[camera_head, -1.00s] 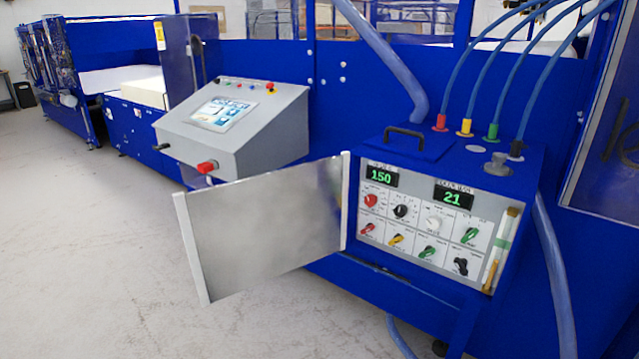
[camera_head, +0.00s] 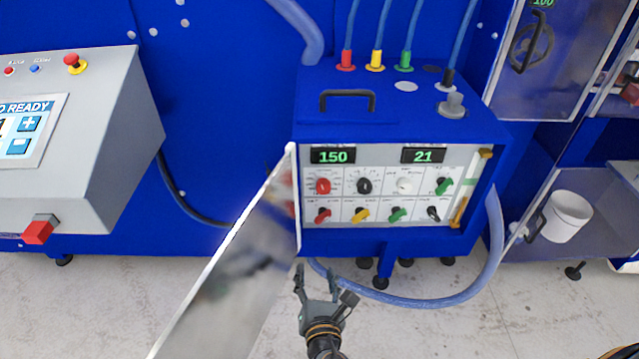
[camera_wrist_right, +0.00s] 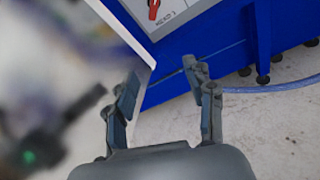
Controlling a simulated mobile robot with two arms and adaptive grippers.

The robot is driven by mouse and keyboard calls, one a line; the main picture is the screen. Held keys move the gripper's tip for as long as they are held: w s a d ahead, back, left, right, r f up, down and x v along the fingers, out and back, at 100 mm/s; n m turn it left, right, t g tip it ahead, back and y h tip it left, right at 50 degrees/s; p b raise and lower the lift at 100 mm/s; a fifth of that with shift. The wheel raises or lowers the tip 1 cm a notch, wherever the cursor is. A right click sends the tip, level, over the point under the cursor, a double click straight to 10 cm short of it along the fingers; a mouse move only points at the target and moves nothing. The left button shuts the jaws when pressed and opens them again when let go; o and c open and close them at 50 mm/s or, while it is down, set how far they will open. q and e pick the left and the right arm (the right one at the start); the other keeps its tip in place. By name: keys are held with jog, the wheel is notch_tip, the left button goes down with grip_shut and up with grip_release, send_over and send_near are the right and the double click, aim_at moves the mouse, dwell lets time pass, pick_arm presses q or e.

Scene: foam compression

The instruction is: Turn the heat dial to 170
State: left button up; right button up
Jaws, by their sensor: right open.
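The blue control box (camera_head: 400,123) has a white panel with two rows of knobs. A display (camera_head: 333,156) at its upper left reads 150. Below it is a round red dial (camera_head: 323,185), beside a black dial (camera_head: 364,186); the dial labels are too small to read surely. My right gripper (camera_head: 316,272) is open and empty, below the panel's left part and apart from it. In the right wrist view its two fingers (camera_wrist_right: 162,77) are spread, and one red knob (camera_wrist_right: 153,9) shows at the top edge. My left gripper is not in view.
The open metal door (camera_head: 238,285) swings out from the panel's left edge, close to the left of my right gripper. A second display (camera_head: 423,156) reads 21. A grey console (camera_head: 95,150) stands at left. A blue hose (camera_head: 425,300) loops below the box.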

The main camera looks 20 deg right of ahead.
aim_at(324, 191)
notch_tip(324, 191, up, 12)
jog(key=d+n+t+h, duration=0.2)
jog(key=t, duration=0.1)
jog(key=p+x, duration=0.1)
jog(key=x, duration=0.3)
jog(key=p+x, duration=0.1)
jog(key=x, duration=0.3)
jog(key=p+x, duration=0.1)
jog(key=x, duration=0.3)
jog(key=shift+a+f, duration=0.1)
jog(key=shift+f, duration=0.25)
jog(key=shift+w+f, duration=0.1)
jog(key=shift+w, duration=0.5)
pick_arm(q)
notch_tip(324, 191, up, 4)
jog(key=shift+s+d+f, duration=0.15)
pick_arm(e)
grip_shut()
